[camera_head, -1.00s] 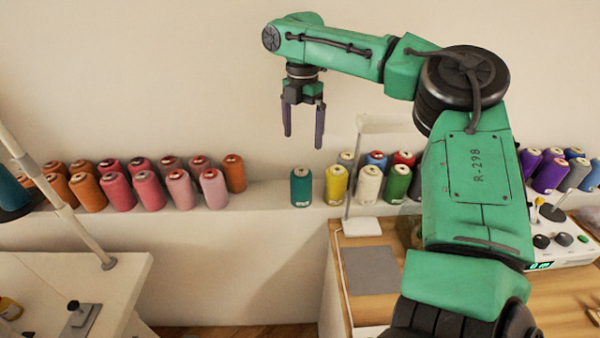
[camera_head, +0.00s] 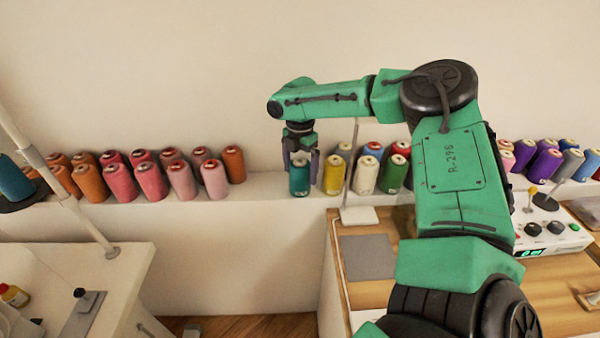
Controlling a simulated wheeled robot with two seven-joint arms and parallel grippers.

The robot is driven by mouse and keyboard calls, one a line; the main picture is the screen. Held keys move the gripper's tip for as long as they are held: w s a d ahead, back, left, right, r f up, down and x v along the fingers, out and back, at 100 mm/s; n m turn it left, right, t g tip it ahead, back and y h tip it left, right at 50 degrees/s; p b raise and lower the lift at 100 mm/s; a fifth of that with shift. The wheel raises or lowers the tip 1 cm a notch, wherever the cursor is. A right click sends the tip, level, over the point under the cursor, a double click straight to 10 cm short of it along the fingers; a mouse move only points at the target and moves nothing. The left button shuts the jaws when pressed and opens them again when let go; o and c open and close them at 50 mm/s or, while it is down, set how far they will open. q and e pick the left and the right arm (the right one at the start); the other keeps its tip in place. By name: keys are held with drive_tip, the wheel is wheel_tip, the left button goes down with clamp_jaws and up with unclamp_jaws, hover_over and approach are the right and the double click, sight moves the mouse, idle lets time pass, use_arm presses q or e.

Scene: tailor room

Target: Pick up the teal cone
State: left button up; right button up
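The teal cone (camera_head: 299,180) stands upright on the pale ledge (camera_head: 262,186), at the left end of a group of thread cones. My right gripper (camera_head: 300,164) points down over it. Its fingers are spread, one on each side of the cone's upper part, and the gripper covers the cone's top. I cannot tell whether either finger touches it. The cone still rests on the ledge. My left gripper is not in view.
A yellow cone (camera_head: 334,175) stands close to the right of the right finger, then a cream cone (camera_head: 365,175) and a green cone (camera_head: 393,174). Orange and pink cones (camera_head: 214,180) stand to the left, with a bare stretch of ledge between.

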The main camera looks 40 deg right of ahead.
drive_tip(key=shift+r, duration=0.1)
drive_tip(key=c, duration=1.3)
drive_tip(key=shift+c, duration=0.2)
